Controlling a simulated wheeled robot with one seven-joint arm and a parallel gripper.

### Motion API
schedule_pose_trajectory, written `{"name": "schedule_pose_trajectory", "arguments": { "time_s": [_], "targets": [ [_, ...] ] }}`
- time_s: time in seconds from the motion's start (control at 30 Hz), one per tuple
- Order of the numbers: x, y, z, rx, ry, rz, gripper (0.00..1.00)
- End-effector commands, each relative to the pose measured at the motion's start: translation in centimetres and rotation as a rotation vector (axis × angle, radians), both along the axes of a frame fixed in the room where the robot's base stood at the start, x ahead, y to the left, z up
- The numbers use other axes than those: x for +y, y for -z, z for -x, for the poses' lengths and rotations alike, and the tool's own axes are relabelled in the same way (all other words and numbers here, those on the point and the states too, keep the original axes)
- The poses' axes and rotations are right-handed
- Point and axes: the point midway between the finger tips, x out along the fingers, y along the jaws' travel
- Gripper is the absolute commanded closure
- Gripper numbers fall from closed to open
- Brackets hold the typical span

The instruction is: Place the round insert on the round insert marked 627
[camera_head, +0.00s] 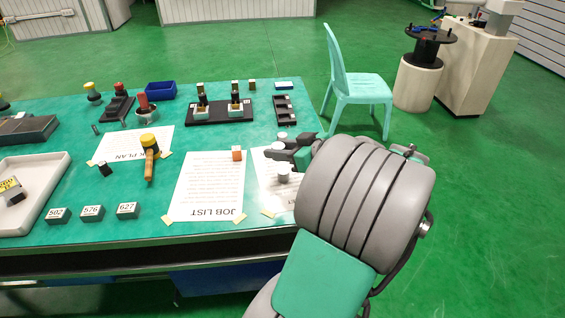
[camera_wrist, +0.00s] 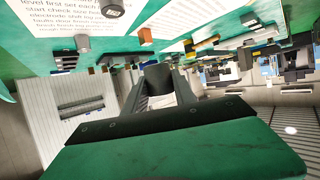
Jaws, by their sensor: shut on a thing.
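My gripper (camera_head: 289,155) reaches over the right paper sheet from the right. In the wrist view its fingers (camera_wrist: 162,88) are shut on a dark grey round insert (camera_wrist: 158,76), held above the table. In the head view the held insert's pale top (camera_head: 278,146) shows at the fingertips. Another round insert (camera_head: 284,175) stands on the sheet, nearer than the gripper; in the wrist view it (camera_wrist: 113,9) bears a pale label too small to read. A further grey cylinder (camera_wrist: 82,43) stands beyond. The number 627 is readable on a dark block (camera_head: 127,211) at the front left.
An orange block (camera_head: 236,154) lies on the job list sheet (camera_head: 212,185). Blocks marked 576 (camera_head: 92,213) and 502 (camera_head: 57,215), a mallet (camera_head: 149,158) and a white tray (camera_head: 48,190) are left. A black fixture (camera_head: 215,112) and dark rack (camera_head: 285,109) stand behind.

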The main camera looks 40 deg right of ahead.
Motion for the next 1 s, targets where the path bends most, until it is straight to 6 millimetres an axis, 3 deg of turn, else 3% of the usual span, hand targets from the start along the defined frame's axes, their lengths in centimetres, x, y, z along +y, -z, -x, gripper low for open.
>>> {"name": "schedule_pose_trajectory", "arguments": {
  "time_s": [0.1,0.23,0.37,0.53,0.93,0.97,1.0],
  "targets": [
    [-1.9,2.8,-1.4,0.000,-0.002,-0.005,1.00],
    [-3.5,4.9,-2.4,-0.001,0.000,-0.001,1.00],
    [-4.2,5.9,-3.0,-0.002,0.001,0.000,1.00],
    [-4.4,8.7,-3.0,-0.001,0.002,-0.003,1.00],
    [-4.4,9.6,-3.0,-0.003,0.002,0.003,1.00],
    [-4.4,9.6,-3.0,-0.001,0.002,0.002,0.67],
    [-4.4,9.5,-3.0,-0.001,0.002,0.002,0.64]
  ]
}}
